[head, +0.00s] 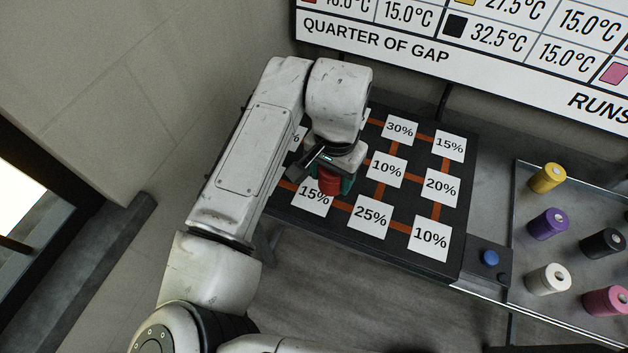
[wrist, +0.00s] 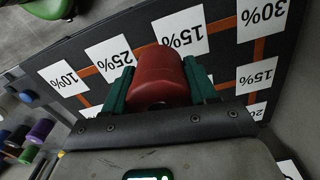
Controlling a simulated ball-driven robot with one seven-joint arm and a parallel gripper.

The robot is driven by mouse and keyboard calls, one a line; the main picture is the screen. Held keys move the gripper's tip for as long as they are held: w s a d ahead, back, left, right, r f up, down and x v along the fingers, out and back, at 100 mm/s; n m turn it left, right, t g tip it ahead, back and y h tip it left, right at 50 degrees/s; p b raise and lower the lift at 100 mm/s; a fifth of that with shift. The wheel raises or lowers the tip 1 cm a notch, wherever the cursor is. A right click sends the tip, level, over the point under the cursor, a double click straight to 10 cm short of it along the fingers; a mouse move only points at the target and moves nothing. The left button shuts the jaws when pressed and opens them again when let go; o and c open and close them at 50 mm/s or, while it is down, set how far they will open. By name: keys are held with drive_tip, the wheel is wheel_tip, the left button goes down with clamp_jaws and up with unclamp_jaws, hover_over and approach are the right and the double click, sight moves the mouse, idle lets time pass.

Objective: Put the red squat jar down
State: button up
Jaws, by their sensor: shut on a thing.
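The red squat jar (head: 329,181) is between the green fingers of my gripper (head: 334,184) in the head view, over the left part of the black board (head: 343,231). In the wrist view the red jar (wrist: 160,77) fills the space between the two green fingers of my gripper (wrist: 160,88), which is shut on it. The jar is beside the front-left 15% card (head: 313,197). I cannot tell whether its underside touches the board.
White percentage cards joined by orange lines cover the board. A blue button (head: 490,257) sits at its right corner. Further right, a metal tray (head: 580,226) holds yellow (head: 547,178), purple (head: 547,224), black (head: 603,243), white (head: 547,280) and pink (head: 606,301) jars. A wall sign (head: 480,60) stands behind.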

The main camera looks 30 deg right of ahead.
hover_over(315, 195)
wheel_tip(315, 195, down, 5)
drive_tip(key=shift+s+r+p, duration=0.1)
drive_tip(key=shift+p, duration=0.2)
drive_tip(key=shift+f+p, duration=0.45)
drive_tip(key=shift+f, duration=1.3)
drive_tip(key=shift+f, duration=0.15)
drive_tip(key=o, duration=1.1)
wheel_tip(315, 195, up, 12)
drive_tip(key=shift+r+b, duration=0.2)
drive_tip(key=shift+b, duration=0.7)
